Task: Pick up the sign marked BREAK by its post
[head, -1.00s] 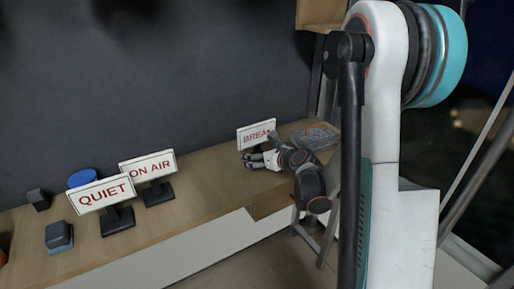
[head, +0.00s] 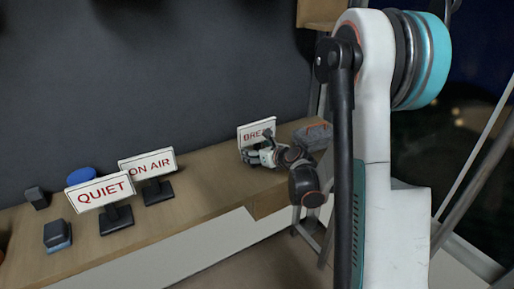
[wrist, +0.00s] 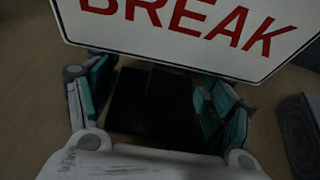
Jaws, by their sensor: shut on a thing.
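The BREAK sign (head: 256,130), a white plate with red letters, is at the right part of the wooden counter in the head view. In the wrist view its plate (wrist: 190,25) fills the top, with its dark post and base (wrist: 145,100) below, between my fingers. My gripper (head: 251,155) is at the post just under the plate, and its teal-padded fingers (wrist: 155,88) lie on either side, shut on the sign. The plate hides part of the post and the fingertips. I cannot tell whether the base is off the counter.
The QUIET sign (head: 100,191) and ON AIR sign (head: 148,164) stand to the left on the counter (head: 205,181). A grey item (head: 313,136) lies right of my gripper. A dark wall stands behind.

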